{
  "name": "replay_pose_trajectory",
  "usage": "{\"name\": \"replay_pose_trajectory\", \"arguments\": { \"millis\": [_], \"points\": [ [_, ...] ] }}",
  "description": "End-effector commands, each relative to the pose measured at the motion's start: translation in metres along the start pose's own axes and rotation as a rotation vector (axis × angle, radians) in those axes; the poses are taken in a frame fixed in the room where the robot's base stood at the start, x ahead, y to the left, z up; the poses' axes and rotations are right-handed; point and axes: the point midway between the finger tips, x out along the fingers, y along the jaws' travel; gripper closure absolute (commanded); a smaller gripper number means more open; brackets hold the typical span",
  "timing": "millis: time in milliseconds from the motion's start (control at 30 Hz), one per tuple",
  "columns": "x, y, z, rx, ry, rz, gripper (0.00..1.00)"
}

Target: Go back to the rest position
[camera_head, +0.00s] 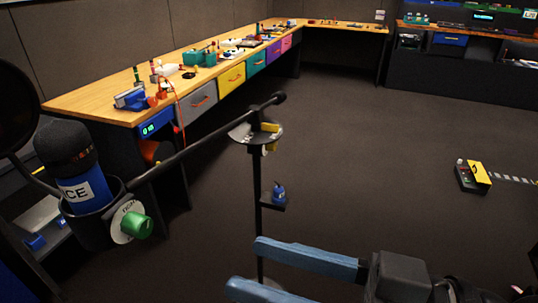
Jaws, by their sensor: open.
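My gripper (248,268) shows at the bottom middle, with two blue fingers spread apart and nothing between them. It is open and empty. Its dark wrist reaches in from the lower right. The fingers point left, in front of the lower part of a thin black stand. No trackball panel can be made out in this view.
A black stand (258,200) with a round top tray (240,133) and small shelf rises just beyond my gripper. A boom with a green knob (137,225) is at left. A long wooden bench (90,98) runs behind. A yellow-black box (466,181) lies on open floor (375,150).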

Motion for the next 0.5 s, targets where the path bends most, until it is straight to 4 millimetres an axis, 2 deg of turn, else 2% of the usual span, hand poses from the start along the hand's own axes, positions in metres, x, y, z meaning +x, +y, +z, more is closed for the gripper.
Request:
{"name": "replay_pose_trajectory", "arguments": {
  "millis": [133, 267, 400, 500],
  "points": [
    [0.01, 0.011, -0.007, 0.009, 0.008, 0.054, 0.41],
    [0.034, 0.04, -0.029, 0.014, 0.042, 0.213, 0.41],
    [0.054, 0.074, -0.066, -0.032, 0.131, 0.445, 0.41],
    [0.06, 0.087, -0.1, -0.105, 0.222, 0.6, 0.41]
  ]
}}
